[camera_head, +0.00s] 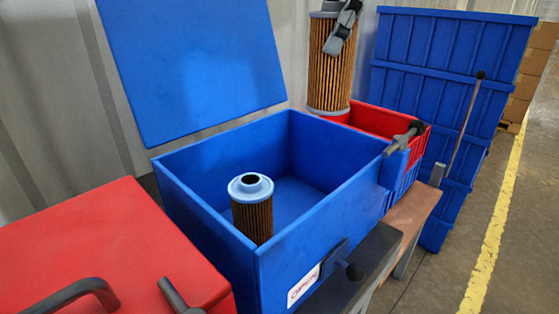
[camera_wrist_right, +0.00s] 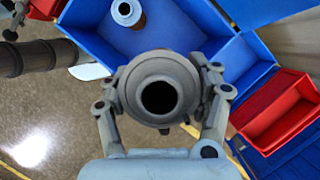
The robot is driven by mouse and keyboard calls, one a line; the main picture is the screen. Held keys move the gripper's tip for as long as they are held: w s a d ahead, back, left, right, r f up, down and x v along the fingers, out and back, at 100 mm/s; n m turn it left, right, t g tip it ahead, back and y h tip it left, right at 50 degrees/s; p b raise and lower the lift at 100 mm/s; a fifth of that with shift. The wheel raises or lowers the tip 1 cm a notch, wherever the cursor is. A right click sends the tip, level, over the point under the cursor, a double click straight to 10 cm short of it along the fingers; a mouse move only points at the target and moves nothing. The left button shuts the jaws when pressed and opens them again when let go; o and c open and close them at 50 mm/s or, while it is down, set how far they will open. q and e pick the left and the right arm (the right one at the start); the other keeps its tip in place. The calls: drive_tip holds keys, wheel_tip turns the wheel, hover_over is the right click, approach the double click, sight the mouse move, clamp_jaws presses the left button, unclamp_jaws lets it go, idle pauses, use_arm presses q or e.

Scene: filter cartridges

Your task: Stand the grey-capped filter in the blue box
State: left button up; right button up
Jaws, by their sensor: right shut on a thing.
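The grey-capped filter (camera_head: 332,68) has a brown pleated body and hangs upright in my right gripper (camera_head: 345,25). In the right wrist view, the fingers of my right gripper (camera_wrist_right: 163,95) are shut on its round grey cap (camera_wrist_right: 160,72), which has a dark centre hole. The blue box (camera_head: 205,188) is open, its lid raised at the back. In the head view, the held filter shows up and right of the box's back corner, outside its opening; its exact height is unclear. Inside the box stands another filter (camera_head: 252,203) with a light blue cap. My left gripper is not clearly seen.
A red bin (camera_head: 385,121) stands right of the blue box. A red case (camera_head: 120,240) with a dark handle is at the front left. A tall blue crate stack (camera_head: 445,70) stands at the back right. The box floor right of the standing filter is clear.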

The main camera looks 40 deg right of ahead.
use_arm(q)
wheel_tip(320, 180, down, 9)
drive_tip(key=s+b, duration=0.2)
drive_tip(key=b, duration=0.6)
drive_tip(key=shift+s, duration=0.35)
use_arm(e)
wheel_tip(320, 180, down, 22)
drive_tip(key=a, duration=0.1)
drive_tip(key=shift+s, duration=0.1)
drive_tip(key=shift+f, duration=0.15)
drive_tip(key=o, duration=1.3)
